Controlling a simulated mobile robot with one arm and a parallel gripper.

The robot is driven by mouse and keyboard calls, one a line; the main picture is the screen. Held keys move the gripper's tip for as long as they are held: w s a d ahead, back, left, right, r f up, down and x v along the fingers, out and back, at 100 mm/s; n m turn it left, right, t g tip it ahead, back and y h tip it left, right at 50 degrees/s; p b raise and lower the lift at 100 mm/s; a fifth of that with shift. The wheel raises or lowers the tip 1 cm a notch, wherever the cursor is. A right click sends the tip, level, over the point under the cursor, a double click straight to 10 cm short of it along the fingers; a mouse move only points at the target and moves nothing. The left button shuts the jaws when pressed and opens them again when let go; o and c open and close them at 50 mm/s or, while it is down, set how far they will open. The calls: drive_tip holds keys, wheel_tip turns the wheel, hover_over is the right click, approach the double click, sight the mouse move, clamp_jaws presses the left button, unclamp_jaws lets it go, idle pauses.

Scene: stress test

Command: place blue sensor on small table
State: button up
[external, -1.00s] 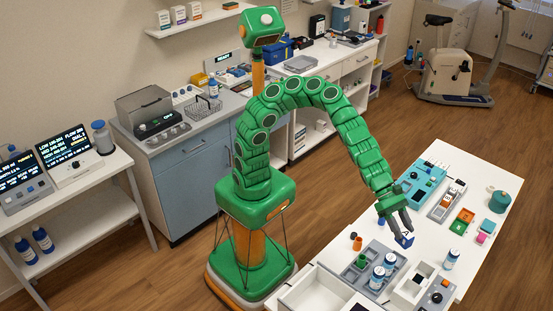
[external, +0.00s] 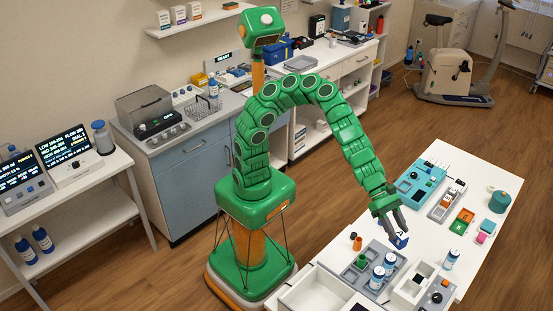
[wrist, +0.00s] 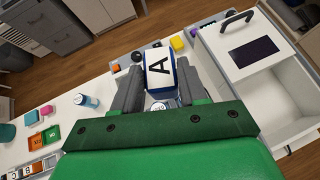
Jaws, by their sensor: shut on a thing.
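My gripper (external: 399,236) is shut on a small blue block with a white face marked A, the blue sensor (external: 401,241). In the wrist view the sensor (wrist: 160,72) sits between the two grey fingers of my gripper (wrist: 158,78). It is held above the long white table (external: 330,253), over the grey tray area. Part of its sides is hidden by the fingers. A smaller white table (external: 92,182) with display units stands at the far left; I cannot tell which table is the small one.
A teal tray (external: 422,182), an orange-green box (external: 462,221) and a teal mug (external: 499,201) stand farther right. The table's middle has some bare surface.

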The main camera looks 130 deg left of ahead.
drive_tip(key=s+d+f+n+y, duration=0.25)
drive_tip(key=s+d, duration=0.55)
drive_tip(key=d, duration=0.5)
drive_tip(key=shift+s+d+r+n+y, duration=1.55)
drive_tip(key=shift+s+d+n+y, duration=1.4)
drive_tip(key=shift+s, duration=3.35)
wheel_tip(320, 180, down, 8)
drive_tip(key=r+h, duration=0.1)
drive_tip(key=shift+m, duration=0.3)
drive_tip(key=shift+w+d+f, duration=1.05)
drive_tip(key=shift+w+f, duration=1.1)
drive_tip(key=shift+f, duration=0.1)
drive_tip(key=shift+w+d+f, duration=1)
drive_tip(key=shift+w+f, duration=1.1)
drive_tip(key=shift+f, duration=0.1)
drive_tip(key=shift+w+d+f, duration=1.05)
drive_tip(key=shift+w+f, duration=1.1)
drive_tip(key=shift+f, duration=0.1)
drive_tip(key=shift+f, duration=0.25)
drive_tip(key=shift+f, duration=0.2)
